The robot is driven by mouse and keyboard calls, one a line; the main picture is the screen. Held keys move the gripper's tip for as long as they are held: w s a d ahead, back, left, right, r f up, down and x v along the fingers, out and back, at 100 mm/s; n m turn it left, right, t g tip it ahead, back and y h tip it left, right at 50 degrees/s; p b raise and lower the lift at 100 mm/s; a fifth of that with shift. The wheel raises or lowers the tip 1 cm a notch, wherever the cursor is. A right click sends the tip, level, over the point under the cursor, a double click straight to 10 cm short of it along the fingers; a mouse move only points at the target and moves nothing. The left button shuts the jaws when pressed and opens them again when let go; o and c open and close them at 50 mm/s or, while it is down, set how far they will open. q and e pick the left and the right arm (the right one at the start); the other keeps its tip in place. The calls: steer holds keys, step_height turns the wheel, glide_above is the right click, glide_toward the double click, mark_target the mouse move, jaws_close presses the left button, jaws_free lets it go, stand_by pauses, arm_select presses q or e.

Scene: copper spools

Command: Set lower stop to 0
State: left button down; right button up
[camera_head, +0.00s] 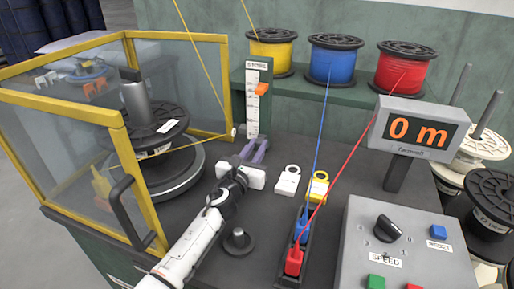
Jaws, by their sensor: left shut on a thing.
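An upright white scale plate (252,112) with dark graduation marks stands on a green post behind my left gripper. An orange stop (262,89) sits on the upper half of the scale. My left gripper (257,145) reaches in from the lower left, its fingers at the foot of the scale. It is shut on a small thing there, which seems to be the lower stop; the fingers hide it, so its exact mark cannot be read. The orange stop is above the fingers and apart from them. My right gripper is not in view.
A yellow-framed guard (118,140) encloses a dark spool (155,140) on the left. Yellow, blue (334,62) and red spools stand on a shelf behind. A display (414,130) reads 0 m. A control box (405,240) is at lower right. White and yellow tags lie right of the gripper.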

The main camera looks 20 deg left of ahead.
arm_select(q)
steer(key=shift+f, duration=0.2)
steer(key=c, duration=1.7)
jaws_free()
steer(key=shift+f, duration=0.15)
steer(key=shift+o, duration=0.6)
steer(key=shift+s, duration=0.1)
steer(key=shift+s+p, duration=0.3)
steer(key=shift+p, duration=0.05)
steer(key=s+p, duration=0.2)
steer(key=s, duration=0.6)
steer(key=shift+s+a, duration=0.15)
steer(key=shift+s, duration=0.65)
